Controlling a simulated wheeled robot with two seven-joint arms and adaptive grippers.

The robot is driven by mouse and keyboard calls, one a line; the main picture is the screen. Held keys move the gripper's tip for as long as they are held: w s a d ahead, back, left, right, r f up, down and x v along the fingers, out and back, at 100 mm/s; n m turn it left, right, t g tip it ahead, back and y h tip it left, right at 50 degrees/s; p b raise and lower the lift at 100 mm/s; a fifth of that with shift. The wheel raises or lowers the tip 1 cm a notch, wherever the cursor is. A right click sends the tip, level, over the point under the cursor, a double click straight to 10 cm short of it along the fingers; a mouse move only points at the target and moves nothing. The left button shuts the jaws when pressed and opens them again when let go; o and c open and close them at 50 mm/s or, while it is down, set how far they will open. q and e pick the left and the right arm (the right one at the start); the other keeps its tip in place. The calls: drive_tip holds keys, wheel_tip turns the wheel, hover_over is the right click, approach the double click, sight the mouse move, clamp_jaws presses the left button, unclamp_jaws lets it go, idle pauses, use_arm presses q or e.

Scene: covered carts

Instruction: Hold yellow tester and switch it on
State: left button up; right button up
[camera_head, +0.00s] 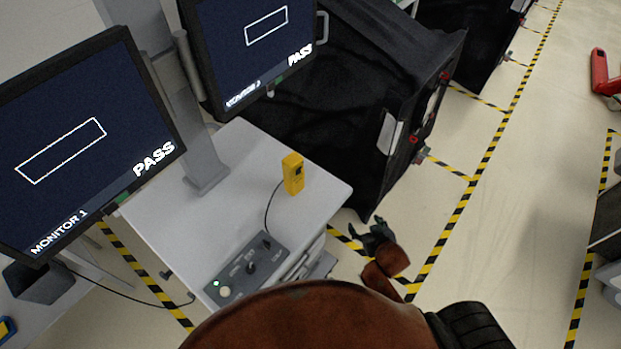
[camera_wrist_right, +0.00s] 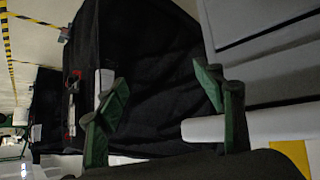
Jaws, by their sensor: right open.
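The yellow tester (camera_head: 293,174) stands upright on the white table (camera_head: 165,216), near its right side. A dark cable runs from it to a grey control box (camera_head: 246,269) with a knob and a lit button at the table's front. My right gripper (camera_head: 378,232) is beyond the table's right edge, apart from the tester and empty. In the right wrist view my right gripper (camera_wrist_right: 163,84) has its green fingers spread. A yellow patch (camera_wrist_right: 291,154) at the lower right there seems to be the tester, mostly cut off. My left gripper is not in view.
Monitor 1 (camera_head: 85,140) and a second monitor (camera_head: 250,45), both reading PASS, stand over the table's left and back. A black covered cart (camera_head: 340,110) is behind the table. Striped floor tape (camera_head: 480,165) and open floor lie to the right.

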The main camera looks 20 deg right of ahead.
sight(293, 166)
drive_tip(key=w+a+r+t+y, duration=0.1)
drive_tip(key=w+a+r+t, duration=0.1)
drive_tip(key=r, duration=0.4)
drive_tip(key=w+a+r+n+t+y, duration=0.1)
drive_tip(key=w+a+r+t+y, duration=0.1)
drive_tip(key=w+a+r, duration=0.2)
drive_tip(key=w+a+r+n+t+y, duration=0.1)
drive_tip(key=w+a+r, duration=0.2)
drive_tip(key=r, duration=0.4)
drive_tip(key=shift+w+a+r+t+y, duration=0.3)
drive_tip(key=shift+w+a+t+y, duration=0.05)
drive_tip(key=shift+a+t+y, duration=0.05)
drive_tip(key=a+r+n+y, duration=0.1)
drive_tip(key=a, duration=0.1)
drive_tip(key=a+r+n+y, duration=0.1)
drive_tip(key=a+y, duration=0.1)
drive_tip(key=a+r+n+y, duration=0.1)
drive_tip(key=a, duration=0.2)
drive_tip(key=shift+w+r+y, duration=0.25)
drive_tip(key=shift+w+y, duration=0.15)
drive_tip(key=shift+w+a+r, duration=0.1)
drive_tip(key=shift+w+a, duration=0.05)
drive_tip(key=shift+a, duration=0.1)
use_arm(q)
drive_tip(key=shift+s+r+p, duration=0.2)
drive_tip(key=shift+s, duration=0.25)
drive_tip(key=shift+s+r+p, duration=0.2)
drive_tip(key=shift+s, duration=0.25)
use_arm(e)
drive_tip(key=shift+x, duration=3.6)
